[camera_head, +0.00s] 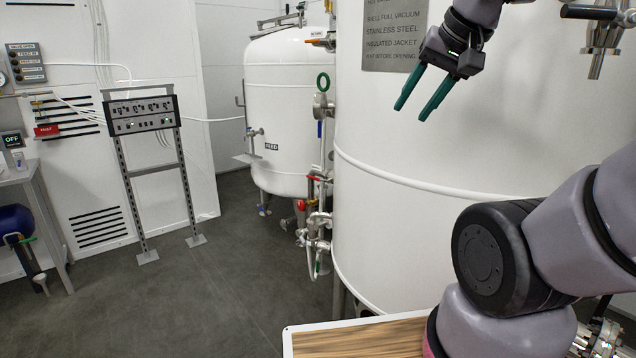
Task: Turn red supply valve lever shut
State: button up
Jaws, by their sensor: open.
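A small red lever (317,178) shows on the piping at the left edge of the large white tank (440,190). It looks roughly horizontal; I cannot tell for certain that it is the supply valve lever. A second red part (301,205) shows lower, beside the rear tank's bottom fittings, too small to make out. My gripper (412,111) is open and empty, its green fingers pointing down and left in front of the large tank. It is apart from the red lever, above and to the right of it in the picture.
A white tank labelled FEED (285,110) stands behind. A control panel on a frame (138,114) stands at the left, with a grey table (20,172) at the edge. A wood-topped surface (350,340) is in front. The floor between is clear.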

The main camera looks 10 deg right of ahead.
aim_at(328, 180)
jog(key=i+j, duration=2.05)
jog(key=i, duration=0.15)
jog(key=i+j+z, duration=0.45)
jog(key=i+j, duration=0.15)
jog(key=j, duration=0.25)
jog(key=i+j+z, duration=0.25)
jog(key=j, duration=0.2)
jog(key=z, duration=0.75)
